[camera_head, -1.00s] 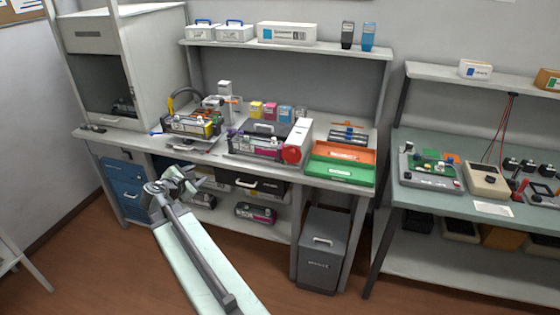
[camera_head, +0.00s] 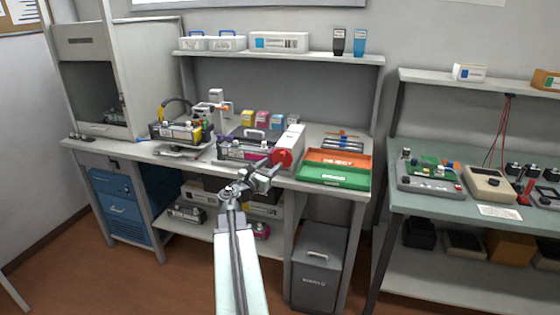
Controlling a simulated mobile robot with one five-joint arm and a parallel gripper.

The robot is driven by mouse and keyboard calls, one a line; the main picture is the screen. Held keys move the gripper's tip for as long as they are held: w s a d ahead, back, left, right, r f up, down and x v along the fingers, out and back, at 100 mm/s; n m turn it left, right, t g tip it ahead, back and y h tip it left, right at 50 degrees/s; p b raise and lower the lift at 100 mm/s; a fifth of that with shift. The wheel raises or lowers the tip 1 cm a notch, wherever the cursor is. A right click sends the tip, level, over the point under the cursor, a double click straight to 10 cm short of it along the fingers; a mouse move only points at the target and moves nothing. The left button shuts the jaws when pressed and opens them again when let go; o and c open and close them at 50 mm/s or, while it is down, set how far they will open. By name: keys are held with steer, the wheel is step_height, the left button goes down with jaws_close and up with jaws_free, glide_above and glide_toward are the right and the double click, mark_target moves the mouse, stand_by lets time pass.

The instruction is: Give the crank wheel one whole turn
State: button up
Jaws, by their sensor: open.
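A red wheel (camera_head: 282,158), which looks like the crank wheel, sits on the front right side of a white and grey device on the bench. Its handle is too small to make out. A toner cartridge (camera_head: 240,152) with pink parts lies in the device, left of the wheel. My gripper (camera_head: 268,172) is open, in front of the bench edge, just below and left of the wheel. It appears empty, and I cannot tell how far it is from the wheel.
An orange tray (camera_head: 338,158) and a green tray (camera_head: 333,177) lie right of the wheel. Another cartridge (camera_head: 178,131) stands on the left. A grey bin (camera_head: 318,262) stands below the bench. Small coloured boxes (camera_head: 262,119) stand behind the device.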

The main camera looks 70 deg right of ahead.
mark_target(281, 156)
steer(key=d, duration=0.4)
steer(key=s+d, duration=0.1)
steer(key=d, duration=0.1)
steer(key=shift+d, duration=0.4)
jaws_close()
